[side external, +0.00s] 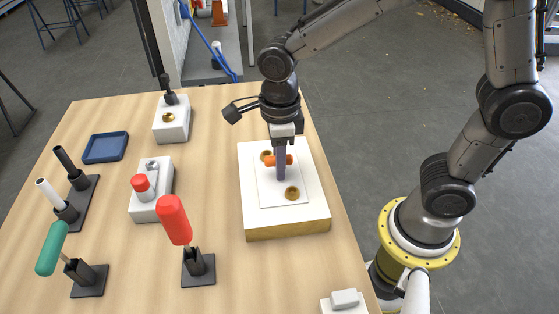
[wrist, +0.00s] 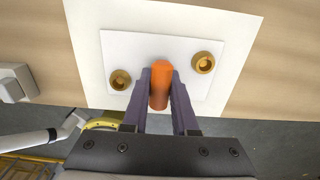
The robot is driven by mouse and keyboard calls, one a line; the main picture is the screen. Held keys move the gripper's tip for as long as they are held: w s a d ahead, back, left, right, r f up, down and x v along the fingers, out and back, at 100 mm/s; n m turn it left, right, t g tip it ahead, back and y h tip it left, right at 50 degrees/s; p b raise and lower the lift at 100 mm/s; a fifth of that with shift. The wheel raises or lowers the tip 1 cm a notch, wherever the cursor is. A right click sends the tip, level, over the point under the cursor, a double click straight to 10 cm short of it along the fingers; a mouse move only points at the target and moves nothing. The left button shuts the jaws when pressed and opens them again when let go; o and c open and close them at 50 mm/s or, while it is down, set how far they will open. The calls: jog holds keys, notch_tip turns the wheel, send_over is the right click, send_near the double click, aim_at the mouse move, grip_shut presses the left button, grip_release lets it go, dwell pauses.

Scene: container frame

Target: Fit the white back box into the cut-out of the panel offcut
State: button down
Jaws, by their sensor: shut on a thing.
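The panel offcut (side external: 252,220) is a thick block with a white top and wood-coloured sides, near the table's right edge. A white rectangular piece with an orange grip, apparently the back box (side external: 298,186), lies within its top face. The box also shows in the wrist view (wrist: 130,50), with a brass round fitting near each of two opposite corners. My gripper (side external: 281,174) points down, its purple fingers shut on the box's orange grip (wrist: 160,87). The cut-out and the box's underside are hidden. I cannot tell how deep the box sits.
To the left stand a white block with a brass hole (side external: 170,128), a white block with a red-capped part (side external: 160,205), a blue tray (side external: 106,148) and upright tools, including a red-handled one (side external: 174,220). A small white switch-like block (side external: 345,299) sits at the front edge.

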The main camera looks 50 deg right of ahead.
jog(key=c, duration=0.6)
grip_release()
jog(key=shift+f, duration=0.15)
notch_tip(320, 180, up, 14)
jog(key=shift+f, duration=0.1)
dwell(0.5)
jog(key=shift+r, duration=3.05)
